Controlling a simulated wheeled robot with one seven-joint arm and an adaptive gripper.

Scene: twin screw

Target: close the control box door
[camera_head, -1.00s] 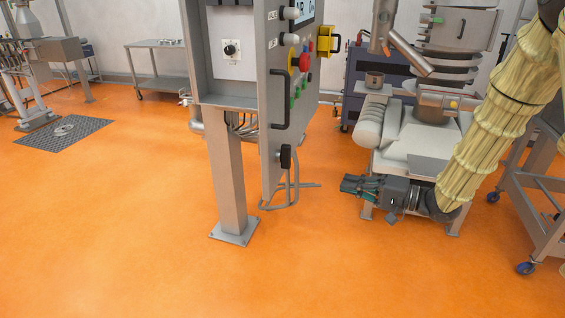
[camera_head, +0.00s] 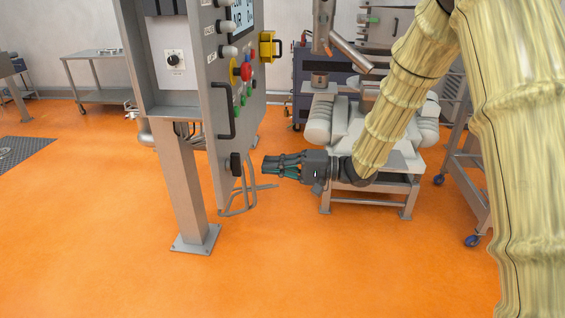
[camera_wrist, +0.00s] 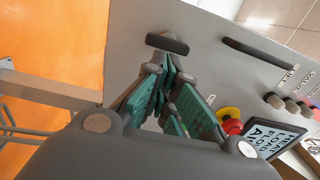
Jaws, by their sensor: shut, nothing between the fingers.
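The control box (camera_head: 176,57) stands on a grey post in the head view. Its door (camera_head: 215,143) hangs open, swung out on the right side, with a long black handle (camera_head: 226,108), a black latch (camera_head: 235,165), buttons and a screen. My gripper (camera_head: 266,164) is just right of the door's lower end, pointing left towards it, with its fingers together and empty. In the wrist view the door panel (camera_wrist: 205,55) fills much of the picture and the latch (camera_wrist: 167,44) lies just beyond the fingertips. I cannot tell whether the fingertips touch the door.
A grey machine with a conveyor-like stand (camera_head: 366,205) is behind my gripper. A yellow bracket (camera_head: 267,46) sticks out from the door's far edge. The orange floor in front is clear.

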